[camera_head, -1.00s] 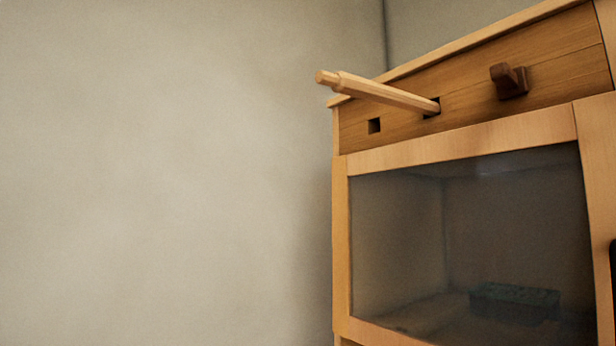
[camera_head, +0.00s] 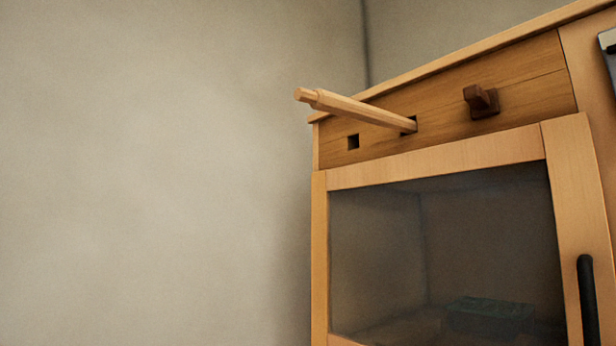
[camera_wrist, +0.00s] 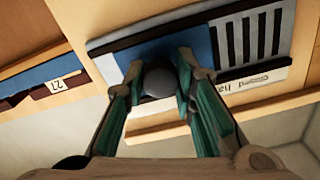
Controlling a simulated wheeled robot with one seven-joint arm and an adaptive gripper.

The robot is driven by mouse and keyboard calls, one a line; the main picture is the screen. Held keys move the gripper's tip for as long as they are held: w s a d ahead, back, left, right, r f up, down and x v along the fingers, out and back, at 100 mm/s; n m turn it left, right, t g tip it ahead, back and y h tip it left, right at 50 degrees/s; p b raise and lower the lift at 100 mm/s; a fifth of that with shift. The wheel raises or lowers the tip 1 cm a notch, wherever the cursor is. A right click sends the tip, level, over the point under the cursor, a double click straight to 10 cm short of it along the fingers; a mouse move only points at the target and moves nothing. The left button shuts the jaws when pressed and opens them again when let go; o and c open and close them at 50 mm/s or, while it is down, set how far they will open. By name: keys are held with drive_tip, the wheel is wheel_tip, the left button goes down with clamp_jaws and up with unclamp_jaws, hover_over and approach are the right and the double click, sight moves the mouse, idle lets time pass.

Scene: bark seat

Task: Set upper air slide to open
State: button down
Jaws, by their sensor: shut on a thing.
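In the wrist view the air slide (camera_wrist: 215,52) has a blue plate on the left and dark slots with light bars on the right. A dark round knob (camera_wrist: 160,80) stands out from the blue plate. My gripper (camera_wrist: 160,88) has its green fingers on both sides of the knob and is shut on it. A white label strip (camera_wrist: 260,82) below the slots shows upside-down lettering, partly readable as "closed" and "ha"; the rest is hidden behind the fingers. My gripper does not show in the head view.
The head view shows a wooden cabinet with a glass door (camera_head: 440,260) and a black handle (camera_head: 587,300). A wooden rod (camera_head: 355,108) sticks out above it, beside a brown peg (camera_head: 481,101).

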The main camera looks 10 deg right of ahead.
drive_tip(key=shift+s+d+f, duration=0.1)
drive_tip(key=shift+s+d, duration=0.05)
drive_tip(key=shift+s, duration=0.05)
drive_tip(key=c, duration=1.3)
unclamp_jaws()
drive_tip(key=shift+s, duration=0.1)
drive_tip(key=v, duration=1.2)
